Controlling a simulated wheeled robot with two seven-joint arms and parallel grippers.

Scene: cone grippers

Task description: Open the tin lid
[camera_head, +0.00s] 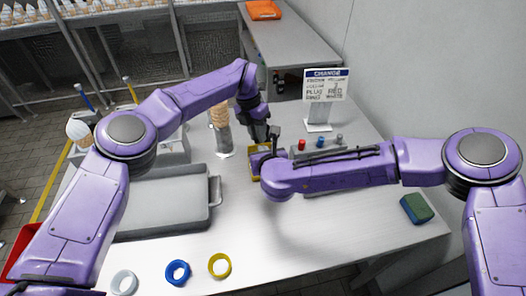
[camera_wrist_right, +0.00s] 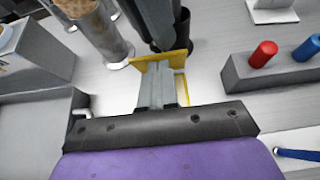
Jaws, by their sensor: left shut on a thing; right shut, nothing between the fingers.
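The yellow tin (camera_head: 257,150) stands on the steel table near the middle of the head view, largely hidden by my arms. In the right wrist view, yellow parts of the tin (camera_wrist_right: 181,62) show behind and right of my right fingers. Whether its lid is raised cannot be told. My left gripper (camera_head: 262,138) reaches down from behind and is shut on the tin; its dark fingers also show at the top of the right wrist view. My right gripper (camera_wrist_right: 157,70) is shut and empty, its grey fingertips right at the tin; contact is unclear.
A rack with red (camera_head: 301,145) and blue pegs stands to the right, before a sign (camera_head: 325,86). A cone holder (camera_head: 222,138) and grey tray (camera_head: 160,205) are left. The front middle is clear.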

